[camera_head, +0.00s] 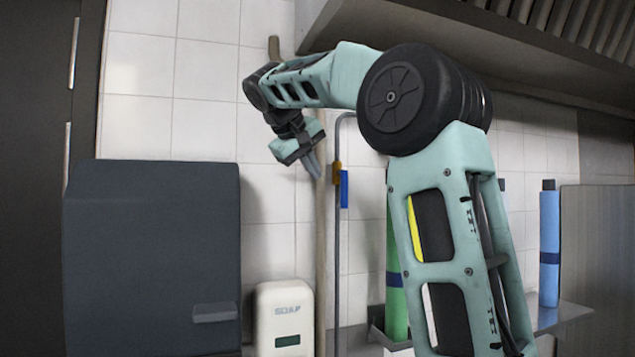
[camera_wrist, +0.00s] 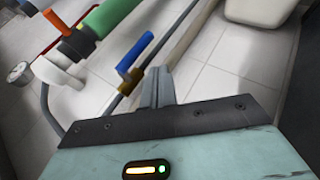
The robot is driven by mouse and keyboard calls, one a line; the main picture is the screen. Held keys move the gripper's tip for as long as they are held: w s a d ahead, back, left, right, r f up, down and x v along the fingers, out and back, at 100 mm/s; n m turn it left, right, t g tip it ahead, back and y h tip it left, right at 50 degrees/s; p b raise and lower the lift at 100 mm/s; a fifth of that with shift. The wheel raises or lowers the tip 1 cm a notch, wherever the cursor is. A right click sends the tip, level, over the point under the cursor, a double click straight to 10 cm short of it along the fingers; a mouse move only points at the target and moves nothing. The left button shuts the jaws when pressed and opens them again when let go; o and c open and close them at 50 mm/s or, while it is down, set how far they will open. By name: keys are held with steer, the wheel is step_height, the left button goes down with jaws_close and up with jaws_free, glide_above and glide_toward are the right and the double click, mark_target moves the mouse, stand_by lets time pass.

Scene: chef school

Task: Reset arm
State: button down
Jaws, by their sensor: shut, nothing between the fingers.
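My gripper (camera_head: 313,164) is raised in front of the tiled wall, at the end of my bent arm. It points down and to the right, beside a vertical pipe. In the wrist view my gripper (camera_wrist: 158,75) shows its fingers together, with nothing between them. A valve with a blue handle (camera_head: 344,188) is just right of the gripper in the head view. The same blue handle (camera_wrist: 135,54) shows close to the fingertips in the wrist view; I cannot tell the exact gap.
A dark dispenser box (camera_head: 150,260) and a white soap dispenser (camera_head: 284,318) are on the wall at lower left. A metal hood (camera_head: 480,40) hangs above.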

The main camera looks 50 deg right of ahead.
steer(key=v, duration=0.6)
steer(key=shift+r, duration=0.1)
